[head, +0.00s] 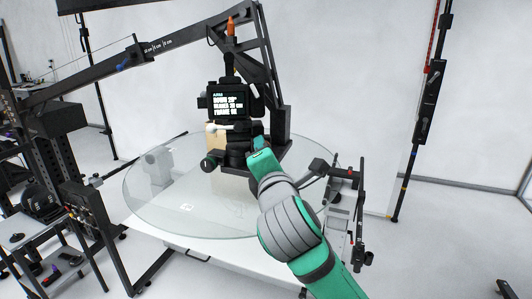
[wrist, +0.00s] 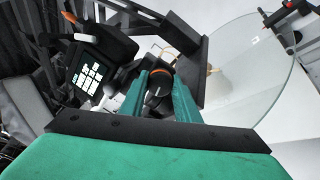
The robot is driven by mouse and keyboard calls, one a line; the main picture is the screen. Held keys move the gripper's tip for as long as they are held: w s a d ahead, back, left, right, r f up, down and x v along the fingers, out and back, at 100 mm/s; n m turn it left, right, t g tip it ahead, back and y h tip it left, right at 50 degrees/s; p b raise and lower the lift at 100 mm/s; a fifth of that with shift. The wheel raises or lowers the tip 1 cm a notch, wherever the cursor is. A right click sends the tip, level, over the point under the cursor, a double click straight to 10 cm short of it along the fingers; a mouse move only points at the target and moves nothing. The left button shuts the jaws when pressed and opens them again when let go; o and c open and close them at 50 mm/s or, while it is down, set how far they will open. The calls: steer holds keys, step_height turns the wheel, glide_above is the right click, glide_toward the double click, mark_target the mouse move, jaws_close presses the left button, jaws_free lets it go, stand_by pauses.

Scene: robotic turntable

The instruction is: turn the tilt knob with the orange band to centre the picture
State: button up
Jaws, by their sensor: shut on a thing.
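The tilt knob (wrist: 158,88) is a dark cylinder with an orange band, between my two green fingertips in the wrist view. My gripper (wrist: 160,82) is shut on it. In the head view my gripper (head: 259,150) reaches the lower right of the camera head, and the fingers hide the knob there. The black camera (head: 232,101) sits on its head above the glass turntable. Its lit screen shows white text whose top line seems to read "DOWN 20"; it also shows in the wrist view (wrist: 90,72).
The round glass turntable (head: 150,205) lies below the camera head. A control box (head: 325,167) is at the table's right edge. Open floor lies at the right.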

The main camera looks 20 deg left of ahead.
steer(key=n, duration=0.5)
steer(key=shift+f+n, duration=0.1)
steer(key=shift+n, duration=0.3)
stand_by(0.4)
steer(key=o, duration=1)
steer(key=shift+w, duration=0.1)
steer(key=shift+o, duration=0.2)
steer(key=shift+s, duration=0.2)
